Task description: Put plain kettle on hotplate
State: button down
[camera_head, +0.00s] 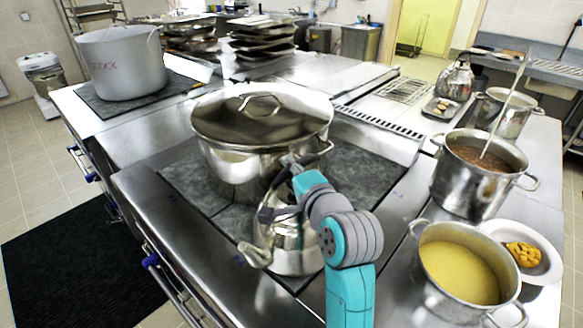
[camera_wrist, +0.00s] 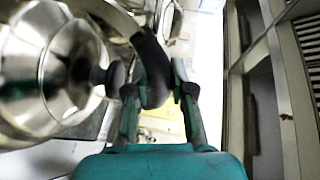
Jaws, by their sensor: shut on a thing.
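A shiny steel kettle (camera_head: 290,250) is in front of the big lidded pot, with its spout pointing to the lower left. Its black handle (camera_wrist: 152,62) is between my gripper's fingers (camera_wrist: 158,92) in the wrist view, and my gripper is shut on it. The kettle's round metal body (camera_wrist: 45,75) fills the left of that view. In the head view my arm hides part of the kettle. The dark grey hotplate (camera_head: 185,180) lies under the big pot and behind the kettle. I cannot tell whether the kettle's base touches the surface.
The lidded pot (camera_head: 250,155) stands close behind the kettle. A STOCK pot (camera_head: 122,65) is at the back left. A second kettle (camera_head: 455,80), a soup pot (camera_head: 460,268), a brown-filled pot (camera_head: 470,190) and a plate (camera_head: 535,255) line the right counter.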

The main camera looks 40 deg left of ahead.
jog(key=c, duration=1.1)
grip_release()
jog(key=shift+r, duration=0.2)
jog(key=shift+o, duration=0.9)
jog(key=shift+f, duration=0.35)
jog(key=v, duration=1.2)
jog(key=shift+r, duration=0.2)
jog(key=shift+s, duration=0.15)
